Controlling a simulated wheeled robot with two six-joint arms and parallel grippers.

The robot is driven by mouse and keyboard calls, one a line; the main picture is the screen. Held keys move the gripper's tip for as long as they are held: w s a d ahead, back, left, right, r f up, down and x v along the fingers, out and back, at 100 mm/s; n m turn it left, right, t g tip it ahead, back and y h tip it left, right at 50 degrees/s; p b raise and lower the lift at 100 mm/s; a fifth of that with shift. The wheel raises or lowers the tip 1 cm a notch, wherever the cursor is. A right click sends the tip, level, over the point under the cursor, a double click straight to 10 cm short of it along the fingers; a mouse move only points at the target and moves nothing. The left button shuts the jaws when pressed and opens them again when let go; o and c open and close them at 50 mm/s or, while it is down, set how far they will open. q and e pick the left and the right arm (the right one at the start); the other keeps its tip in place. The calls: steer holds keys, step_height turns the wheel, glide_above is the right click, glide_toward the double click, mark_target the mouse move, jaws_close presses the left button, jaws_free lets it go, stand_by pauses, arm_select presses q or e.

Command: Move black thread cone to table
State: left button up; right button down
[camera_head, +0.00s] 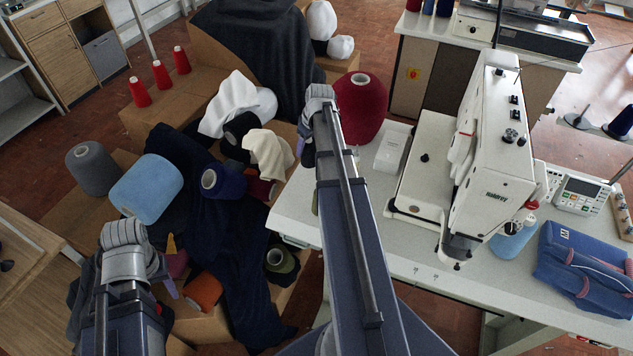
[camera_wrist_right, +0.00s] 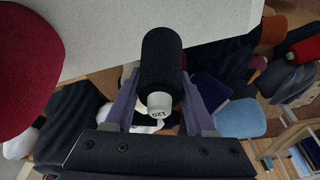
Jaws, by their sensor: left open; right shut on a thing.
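The black thread cone (camera_wrist_right: 162,62) is between the two purple fingers of my right gripper (camera_wrist_right: 160,88) in the right wrist view. Its white core end, marked 120, faces the camera. The pale table (camera_wrist_right: 215,18) shows beyond the cone; I cannot tell whether they touch.
A large dark red cone (camera_head: 361,108) stands close beside my right arm. A white sewing machine (camera_head: 492,150) and folded blue denim (camera_head: 585,268) occupy the table. Cardboard boxes with cones and dark cloth (camera_head: 235,225) fill the left. The table's front left part is clear.

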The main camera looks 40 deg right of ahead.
mark_target(313, 147)
steer(key=shift+f+b, duration=4.25)
steer(key=shift+f, duration=0.4)
steer(key=shift+f, duration=0.1)
steer(key=shift+c, duration=1.1)
jaws_free()
steer(key=p+v, duration=1.1)
steer(key=v, duration=0.1)
steer(key=shift+r+p, duration=0.2)
steer(key=shift+p, duration=0.15)
steer(key=shift+f, duration=0.1)
